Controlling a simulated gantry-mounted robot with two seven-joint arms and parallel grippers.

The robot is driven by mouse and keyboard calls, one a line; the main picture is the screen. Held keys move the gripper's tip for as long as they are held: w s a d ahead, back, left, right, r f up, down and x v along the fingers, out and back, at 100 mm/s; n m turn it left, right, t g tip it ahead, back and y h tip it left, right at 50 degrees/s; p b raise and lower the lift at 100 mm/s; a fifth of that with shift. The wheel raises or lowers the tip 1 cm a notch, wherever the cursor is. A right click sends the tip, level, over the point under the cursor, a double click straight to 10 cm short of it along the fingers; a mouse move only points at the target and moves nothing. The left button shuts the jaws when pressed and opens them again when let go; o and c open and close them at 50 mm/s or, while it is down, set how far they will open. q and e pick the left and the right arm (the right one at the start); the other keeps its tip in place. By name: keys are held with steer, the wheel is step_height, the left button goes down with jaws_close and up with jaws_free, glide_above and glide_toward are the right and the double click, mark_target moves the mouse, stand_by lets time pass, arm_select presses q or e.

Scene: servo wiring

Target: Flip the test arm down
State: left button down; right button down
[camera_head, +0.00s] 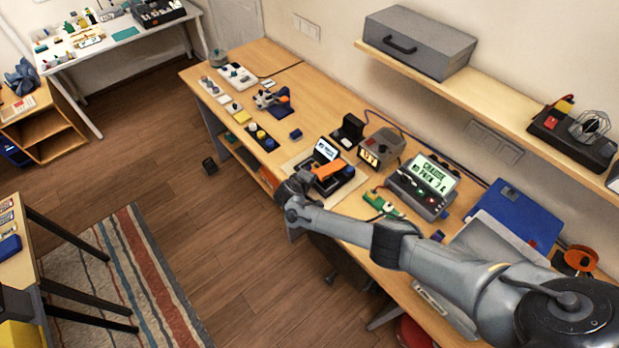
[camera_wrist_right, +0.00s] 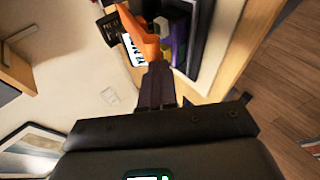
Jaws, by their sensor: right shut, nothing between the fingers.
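The orange test arm (camera_head: 328,169) sits on a black tester (camera_head: 338,184) with a small lit screen (camera_head: 326,150), near the front edge of the wooden workbench. In the right wrist view the orange arm (camera_wrist_right: 142,36) runs from the top toward my fingertips, and part of the white screen (camera_wrist_right: 132,50) shows beside it. My right gripper (camera_wrist_right: 156,72) is shut and empty, its tips right at the near end of the orange arm. I cannot tell whether they touch, nor the arm's exact tilt. The right hand (camera_head: 297,184) is left of the tester in the head view. My left gripper is not in view.
A charger with a green screen (camera_head: 434,175), a grey box with an orange display (camera_head: 381,147) and a green board (camera_head: 381,203) stand right of the tester. Small parts (camera_head: 261,137) lie to the left. A shelf (camera_head: 480,95) overhangs the back.

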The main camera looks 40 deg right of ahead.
steer(key=shift+d, duration=0.25)
steer(key=shift+d, duration=0.65)
steer(key=shift+r, duration=0.15)
steer(key=shift+r+p, duration=0.2)
steer(key=shift+p, duration=0.2)
steer(key=w+r+p+v, duration=0.1)
steer(key=p+v, duration=0.5)
steer(key=v, duration=0.7)
steer(key=shift+d+r, duration=0.25)
steer(key=shift+d, duration=0.1)
